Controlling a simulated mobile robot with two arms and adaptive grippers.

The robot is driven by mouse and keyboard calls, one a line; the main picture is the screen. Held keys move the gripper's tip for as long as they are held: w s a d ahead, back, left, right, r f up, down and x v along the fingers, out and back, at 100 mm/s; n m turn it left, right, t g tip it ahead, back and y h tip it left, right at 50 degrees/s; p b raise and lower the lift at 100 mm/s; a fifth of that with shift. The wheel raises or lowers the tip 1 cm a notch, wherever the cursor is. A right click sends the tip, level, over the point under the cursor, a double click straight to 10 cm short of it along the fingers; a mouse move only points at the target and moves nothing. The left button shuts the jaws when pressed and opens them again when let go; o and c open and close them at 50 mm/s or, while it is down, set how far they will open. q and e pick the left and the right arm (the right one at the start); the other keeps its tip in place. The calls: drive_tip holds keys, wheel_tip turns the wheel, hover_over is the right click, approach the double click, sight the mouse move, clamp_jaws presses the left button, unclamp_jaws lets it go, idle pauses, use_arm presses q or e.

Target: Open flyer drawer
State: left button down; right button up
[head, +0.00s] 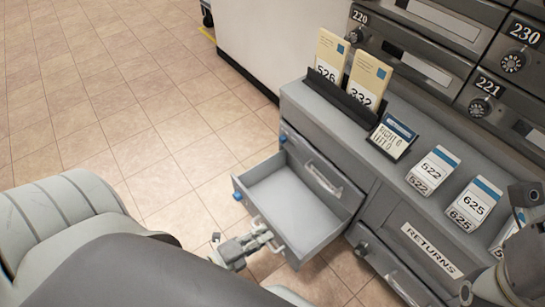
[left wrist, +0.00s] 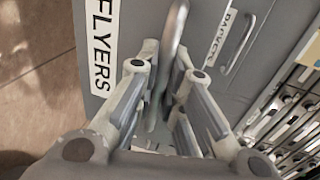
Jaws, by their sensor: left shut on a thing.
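The flyer drawer (head: 290,205) is pulled out of the grey cabinet in the head view, and its pale inside looks empty. In the left wrist view its front (left wrist: 140,30) carries a white FLYERS label (left wrist: 103,45). My left gripper (head: 265,238) is at the drawer's front. It is shut on the grey curved drawer handle (left wrist: 172,45), which runs between its fingers (left wrist: 167,95) in the left wrist view. Dark and grey parts of my right arm show at the right edge of the head view; the state of its gripper is unclear.
The counter above holds a card rack (head: 345,98), a small sign (head: 392,136) and stacks of numbered cards (head: 433,170). A RETURNS compartment (head: 432,250) is right of the drawer. Numbered mailboxes (head: 430,50) stand behind. Tiled floor (head: 110,110) at left is clear.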

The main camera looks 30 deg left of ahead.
use_arm(q)
drive_tip(key=shift+s+a, duration=0.1)
drive_tip(key=shift+s, duration=0.1)
drive_tip(key=c, duration=1.8)
unclamp_jaws()
drive_tip(key=v, duration=1.2)
drive_tip(key=shift+s, duration=0.1)
